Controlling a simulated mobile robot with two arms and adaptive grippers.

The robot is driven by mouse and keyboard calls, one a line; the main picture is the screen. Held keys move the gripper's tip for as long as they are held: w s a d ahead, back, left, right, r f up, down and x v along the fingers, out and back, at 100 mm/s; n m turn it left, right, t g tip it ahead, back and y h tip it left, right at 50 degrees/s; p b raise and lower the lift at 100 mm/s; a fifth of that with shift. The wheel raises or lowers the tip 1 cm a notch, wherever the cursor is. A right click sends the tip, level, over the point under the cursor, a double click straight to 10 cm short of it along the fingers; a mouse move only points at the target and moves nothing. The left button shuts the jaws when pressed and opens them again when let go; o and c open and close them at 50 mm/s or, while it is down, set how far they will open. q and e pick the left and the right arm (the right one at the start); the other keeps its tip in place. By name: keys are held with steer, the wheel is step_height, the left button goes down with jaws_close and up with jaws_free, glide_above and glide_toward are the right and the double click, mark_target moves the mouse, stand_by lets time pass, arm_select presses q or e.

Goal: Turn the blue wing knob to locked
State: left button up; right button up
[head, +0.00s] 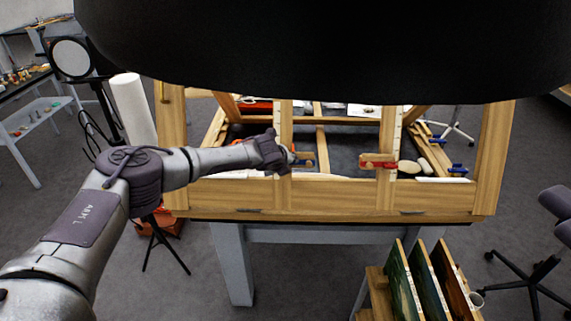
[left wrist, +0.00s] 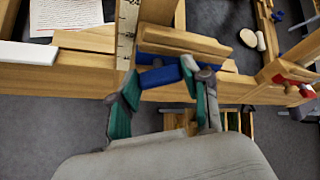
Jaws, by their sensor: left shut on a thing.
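The blue wing knob (left wrist: 158,78) sits on the wooden frame, in front of a wooden block on a blue-edged mount, at the upper middle of the left wrist view. In the head view the blue part (head: 304,163) shows just right of my left gripper (head: 288,157), partly hidden by it. My left gripper (left wrist: 166,86) has its teal-padded fingers on either side of the knob and is shut on it. The knob's bar lies nearly level in the left wrist view, slightly tilted. I cannot read any locked marking. My right gripper is in neither view.
The wooden frame (head: 345,196) stands on a grey table. A ruler strip (left wrist: 126,35) runs along the near upright. A rack of panels (head: 425,275) stands below right. A dark overhead shape covers the top of the head view.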

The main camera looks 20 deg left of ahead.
arm_select(q)
steer(key=m+y, duration=0.1)
steer(key=m, duration=0.1)
steer(key=m+g+y, duration=0.1)
steer(key=m, duration=0.2)
steer(key=shift+d+y, duration=0.2)
steer(key=shift+y, duration=0.2)
stand_by(0.4)
steer(key=o, duration=1.2)
steer(key=shift+c, duration=0.2)
steer(key=shift+r, duration=0.1)
steer(key=v, duration=1.1)
steer(key=shift+r, duration=0.4)
steer(key=shift+s, duration=0.15)
